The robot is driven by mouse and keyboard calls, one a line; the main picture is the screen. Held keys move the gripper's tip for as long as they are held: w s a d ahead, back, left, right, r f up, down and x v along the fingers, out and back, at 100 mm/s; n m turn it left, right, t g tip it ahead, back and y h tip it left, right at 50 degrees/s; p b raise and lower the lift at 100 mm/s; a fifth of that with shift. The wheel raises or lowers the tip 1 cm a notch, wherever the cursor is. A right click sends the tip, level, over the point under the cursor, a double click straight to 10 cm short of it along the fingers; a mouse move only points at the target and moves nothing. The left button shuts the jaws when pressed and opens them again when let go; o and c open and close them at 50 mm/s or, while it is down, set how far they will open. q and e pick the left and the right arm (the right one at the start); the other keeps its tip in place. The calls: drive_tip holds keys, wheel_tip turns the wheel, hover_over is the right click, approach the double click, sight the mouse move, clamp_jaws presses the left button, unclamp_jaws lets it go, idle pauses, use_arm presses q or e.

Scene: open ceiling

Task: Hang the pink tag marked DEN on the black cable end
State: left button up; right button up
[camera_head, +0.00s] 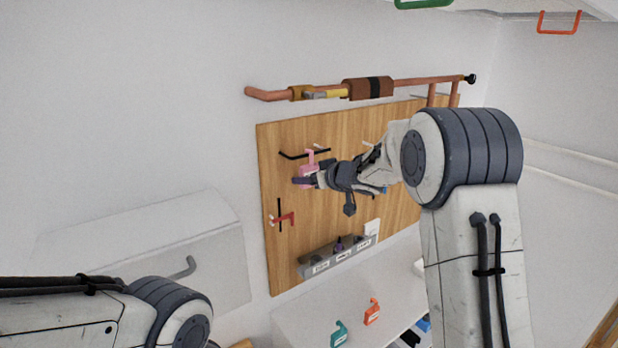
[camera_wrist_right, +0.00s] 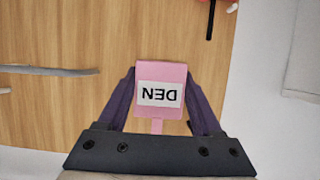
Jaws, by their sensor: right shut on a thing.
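The pink tag (camera_head: 309,170) has a narrow pink loop at its top in the head view. In the right wrist view the tag (camera_wrist_right: 162,75) shows a white label reading DEN, upside down. My right gripper (camera_head: 308,180) is shut on it, one finger on each side, in front of the wooden board. A black cable end (camera_head: 290,156) sticks out from the board close beside the tag's loop; whether they touch cannot be told. A second black cable end (camera_head: 280,208) is lower left, with a red tag (camera_head: 287,218) at it. My left gripper is out of view.
The wooden board (camera_head: 275,262) carries a grey rack (camera_head: 308,268) low down. A copper pipe (camera_head: 415,82) runs above it. A teal tag (camera_head: 339,336) and an orange tag (camera_head: 372,313) stand on the white surface below. A grey box (camera_head: 215,225) is at left.

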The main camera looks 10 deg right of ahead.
drive_tip(key=o, duration=1.4)
